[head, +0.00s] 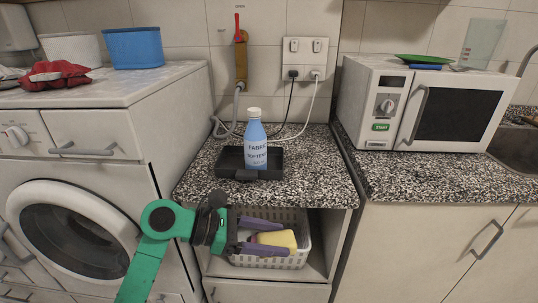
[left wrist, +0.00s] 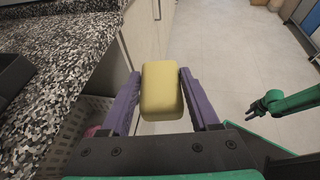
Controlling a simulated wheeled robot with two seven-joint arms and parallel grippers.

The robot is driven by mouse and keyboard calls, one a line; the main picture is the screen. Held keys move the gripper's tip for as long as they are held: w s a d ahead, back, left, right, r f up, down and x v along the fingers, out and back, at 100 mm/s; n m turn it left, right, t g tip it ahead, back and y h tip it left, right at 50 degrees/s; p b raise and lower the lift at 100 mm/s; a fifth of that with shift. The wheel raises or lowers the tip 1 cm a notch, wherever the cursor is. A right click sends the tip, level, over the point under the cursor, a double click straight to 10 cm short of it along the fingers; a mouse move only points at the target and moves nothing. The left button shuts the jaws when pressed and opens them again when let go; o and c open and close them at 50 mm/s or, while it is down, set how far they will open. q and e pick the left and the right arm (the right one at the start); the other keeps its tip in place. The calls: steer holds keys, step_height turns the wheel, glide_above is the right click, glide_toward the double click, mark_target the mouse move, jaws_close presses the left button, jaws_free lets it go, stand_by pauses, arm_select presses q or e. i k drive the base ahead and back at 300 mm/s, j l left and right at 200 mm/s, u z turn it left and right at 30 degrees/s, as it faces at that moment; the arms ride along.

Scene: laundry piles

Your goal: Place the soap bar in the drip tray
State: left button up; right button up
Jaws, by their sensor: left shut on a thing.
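My left gripper (head: 286,237) is shut on the yellow soap bar (head: 275,239), in front of the open shelf and below the counter's front edge. In the left wrist view the soap bar (left wrist: 162,88) sits between the two purple fingers. The black drip tray (head: 230,163) lies on the speckled counter, above and slightly left of the gripper in the head view. A blue fabric softener bottle (head: 256,145) stands upright at the tray and hides part of it. The tray's dark edge (left wrist: 12,72) also shows in the left wrist view. My right gripper (left wrist: 263,103) is small there, its jaws unclear.
A white basket (head: 303,245) stands on the shelf under the counter, behind my left gripper. A microwave (head: 440,110) is at right and a washing machine (head: 70,225) at left. Cables and a hose hang behind the tray. The counter right of the tray is clear.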

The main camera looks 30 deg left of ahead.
mark_target(236, 164)
steer(key=i+l+u, duration=0.2)
steer(key=u, duration=0.25)
steer(key=i+l+u, duration=0.15)
steer(key=l+u, duration=0.35)
steer(key=i+l+u, duration=0.1)
steer(key=l+u, duration=0.15)
steer(key=u, duration=0.2)
